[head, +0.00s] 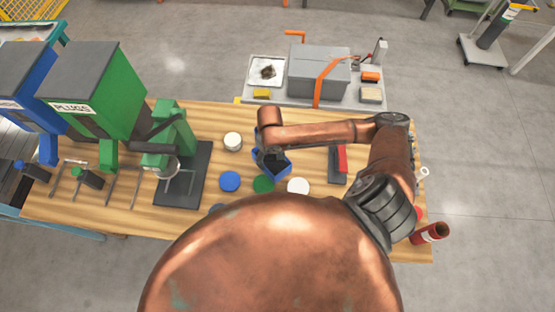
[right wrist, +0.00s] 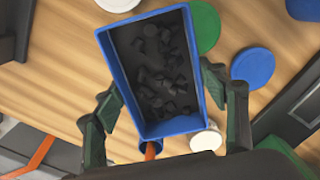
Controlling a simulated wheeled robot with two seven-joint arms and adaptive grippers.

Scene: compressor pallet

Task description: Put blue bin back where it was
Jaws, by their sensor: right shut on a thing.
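The blue bin (head: 284,165) is over the middle of the wooden table in the head view, just above the green disc. In the right wrist view the open-topped blue bin (right wrist: 172,127) holds many small dark pieces. My right gripper (head: 268,152) is shut on the bin. Its fingers (right wrist: 160,90) press on the two long sides, one on each side. The gripper partly covers the bin in the head view. I cannot tell whether the bin touches the table. My left gripper is not in view.
Blue (head: 229,181), green (head: 263,184) and white (head: 298,186) discs lie close to the bin. A green press (head: 180,165) stands left, near the green PLUGS hopper (head: 95,90). A red-topped dark block (head: 338,163) is right. A cart with a grey box (head: 318,72) stands behind.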

